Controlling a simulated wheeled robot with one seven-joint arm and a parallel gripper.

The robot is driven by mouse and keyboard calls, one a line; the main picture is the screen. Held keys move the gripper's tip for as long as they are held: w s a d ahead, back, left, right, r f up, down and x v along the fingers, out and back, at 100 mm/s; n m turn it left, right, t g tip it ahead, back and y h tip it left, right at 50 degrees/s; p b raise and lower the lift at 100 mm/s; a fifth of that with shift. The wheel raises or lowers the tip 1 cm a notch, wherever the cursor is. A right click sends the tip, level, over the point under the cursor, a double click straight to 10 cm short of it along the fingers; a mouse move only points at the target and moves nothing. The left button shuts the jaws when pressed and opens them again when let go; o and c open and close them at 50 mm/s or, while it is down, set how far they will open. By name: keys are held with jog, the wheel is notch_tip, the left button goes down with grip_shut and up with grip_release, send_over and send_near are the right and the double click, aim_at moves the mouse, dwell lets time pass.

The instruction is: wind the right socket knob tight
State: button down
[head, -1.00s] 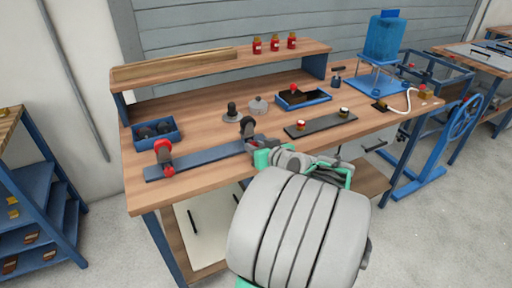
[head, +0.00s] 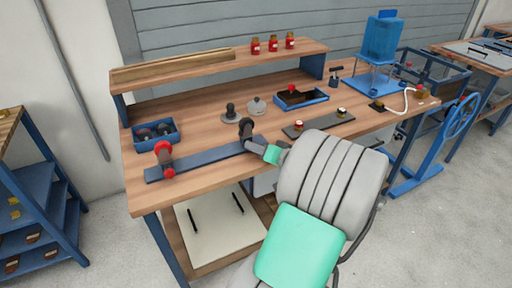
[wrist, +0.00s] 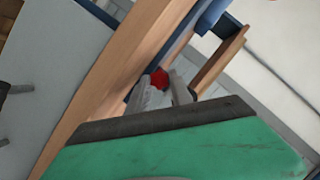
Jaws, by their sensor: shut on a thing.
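A blue rail (head: 208,160) lies along the front of the workbench with a socket at each end. The left socket (head: 163,152) has red parts and stands clear of my gripper. The right socket (head: 246,128) is dark and upright. My gripper (head: 257,147) reaches it from the right, low on its near side. In the wrist view, the right socket knob (wrist: 159,78) is red and sits between the tips of my gripper (wrist: 163,88), which is shut on it. The fingers hide part of the knob, and in the head view it is hidden.
A dark plate with two small knobs (head: 318,125) lies right of my gripper. A shelf with red bottles (head: 273,44) spans the back.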

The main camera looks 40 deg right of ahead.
dwell(0.4)
jog(key=c, duration=1.1)
grip_release()
jog(key=shift+c, duration=0.2)
